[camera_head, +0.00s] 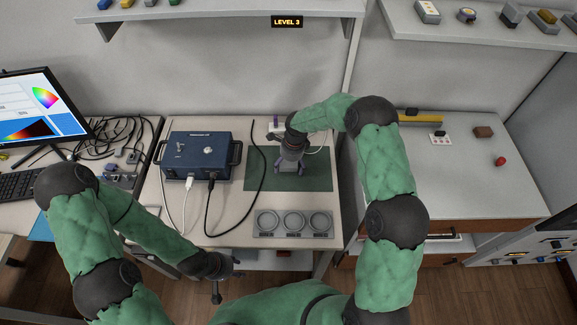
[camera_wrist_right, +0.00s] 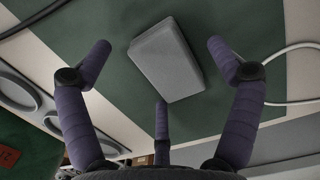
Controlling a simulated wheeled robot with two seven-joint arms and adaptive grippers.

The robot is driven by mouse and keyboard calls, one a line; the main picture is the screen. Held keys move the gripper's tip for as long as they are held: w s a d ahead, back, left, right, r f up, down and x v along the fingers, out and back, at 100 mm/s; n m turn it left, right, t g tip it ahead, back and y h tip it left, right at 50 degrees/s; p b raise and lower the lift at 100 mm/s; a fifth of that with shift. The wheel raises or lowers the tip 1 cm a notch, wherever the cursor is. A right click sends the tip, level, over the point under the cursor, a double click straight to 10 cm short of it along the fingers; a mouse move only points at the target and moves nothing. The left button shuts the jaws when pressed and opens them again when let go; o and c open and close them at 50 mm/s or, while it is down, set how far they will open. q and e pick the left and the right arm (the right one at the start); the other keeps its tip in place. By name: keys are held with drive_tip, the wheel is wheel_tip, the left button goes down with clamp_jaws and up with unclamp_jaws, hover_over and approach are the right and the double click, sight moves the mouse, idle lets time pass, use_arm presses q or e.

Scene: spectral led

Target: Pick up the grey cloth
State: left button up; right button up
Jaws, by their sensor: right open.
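A grey, folded-looking rectangular piece, which looks like the grey cloth (camera_wrist_right: 168,62), lies on the green mat (camera_wrist_right: 95,22) in the right wrist view. In the head view the same mat (camera_head: 315,180) is on the middle table, and my right gripper (camera_head: 289,168) covers most of the grey piece. My right gripper (camera_wrist_right: 160,60) has its purple fingers spread around the piece, with none visibly closed on it. My left gripper (camera_head: 217,290) is low and left, in front of the table edge, away from the mat. I cannot make out its jaws.
A blue instrument box (camera_head: 197,157) with cables stands left of the mat. A grey holder (camera_head: 292,223) with three round wells lies in front of it. A monitor (camera_head: 40,105) and keyboard are far left. A red object (camera_head: 500,160) sits on the right counter, which has free room.

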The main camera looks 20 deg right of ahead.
sight(288, 165)
drive_tip(key=shift+r, duration=0.1)
drive_tip(key=c, duration=0.9)
drive_tip(key=shift+c, duration=0.2)
drive_tip(key=shift+r, duration=0.5)
wheel_tip(288, 165, up, 2)
drive_tip(key=shift+r+p, duration=0.1)
drive_tip(key=shift+p, duration=0.2)
drive_tip(key=s+a+r+p, duration=0.2)
drive_tip(key=s+a+r, duration=0.2)
drive_tip(key=s+r, duration=0.5)
drive_tip(key=s, duration=0.4)
drive_tip(key=shift+s+r, duration=0.25)
drive_tip(key=shift+r, duration=0.15)
drive_tip(key=shift+d, duration=0.1)
